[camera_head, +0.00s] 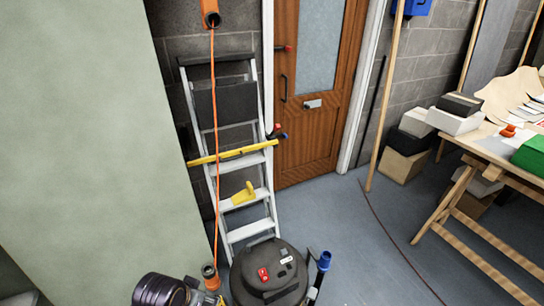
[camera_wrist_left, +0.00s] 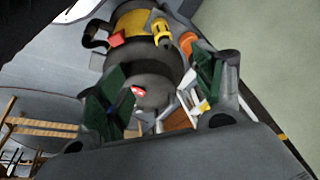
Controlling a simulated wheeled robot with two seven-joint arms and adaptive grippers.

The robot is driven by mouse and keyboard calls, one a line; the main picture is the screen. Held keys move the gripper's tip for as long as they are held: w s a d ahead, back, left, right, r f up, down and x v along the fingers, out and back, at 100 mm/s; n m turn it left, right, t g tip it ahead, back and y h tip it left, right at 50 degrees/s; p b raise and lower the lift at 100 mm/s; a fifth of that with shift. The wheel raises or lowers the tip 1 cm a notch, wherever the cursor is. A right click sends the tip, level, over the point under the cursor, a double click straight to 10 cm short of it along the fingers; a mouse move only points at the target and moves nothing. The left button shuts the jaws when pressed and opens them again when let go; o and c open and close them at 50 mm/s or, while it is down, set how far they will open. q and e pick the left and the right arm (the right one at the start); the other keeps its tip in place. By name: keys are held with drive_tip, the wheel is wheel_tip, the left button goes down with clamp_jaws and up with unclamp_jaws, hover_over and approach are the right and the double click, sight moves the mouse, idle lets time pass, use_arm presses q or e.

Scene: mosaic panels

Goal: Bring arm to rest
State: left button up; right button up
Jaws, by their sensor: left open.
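My left gripper (camera_wrist_left: 158,88) shows in the left wrist view with its two green-padded fingers spread apart. Nothing is held between them. Beyond the fingers is a black and yellow drum-shaped machine (camera_wrist_left: 150,62) with a red part; I cannot tell its distance from the fingertips. No gripper can be clearly made out in the head view. My right gripper does not show in either view.
A black round machine (camera_head: 268,268) stands before a stepladder (camera_head: 236,178). A dark ribbed cylinder (camera_head: 160,289) is at the bottom edge. A pale green panel (camera_head: 85,130) fills the left. A wooden trestle table (camera_head: 490,158) stands right; floor (camera_head: 350,240) between is mostly clear.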

use_arm(q)
drive_tip(key=s+a+f+n+g+p, duration=0.15)
drive_tip(key=f+p, duration=0.35)
drive_tip(key=f, duration=0.8)
drive_tip(key=s+a+f+p, duration=0.1)
drive_tip(key=s+f+p, duration=0.25)
drive_tip(key=f, duration=0.85)
drive_tip(key=s+a+f+p, duration=0.1)
drive_tip(key=s+f+p, duration=0.1)
drive_tip(key=s, duration=0.5)
drive_tip(key=s+a+f+p, duration=0.1)
drive_tip(key=s+f+p, duration=0.2)
drive_tip(key=s+f, duration=0.2)
drive_tip(key=s+a+f+g+p, duration=0.1)
drive_tip(key=s+f+p, duration=0.2)
drive_tip(key=s, duration=0.6)
drive_tip(key=shift+s+a+f+y, duration=0.15)
drive_tip(key=shift+a+f+y, duration=0.1)
drive_tip(key=shift+f+y, duration=0.1)
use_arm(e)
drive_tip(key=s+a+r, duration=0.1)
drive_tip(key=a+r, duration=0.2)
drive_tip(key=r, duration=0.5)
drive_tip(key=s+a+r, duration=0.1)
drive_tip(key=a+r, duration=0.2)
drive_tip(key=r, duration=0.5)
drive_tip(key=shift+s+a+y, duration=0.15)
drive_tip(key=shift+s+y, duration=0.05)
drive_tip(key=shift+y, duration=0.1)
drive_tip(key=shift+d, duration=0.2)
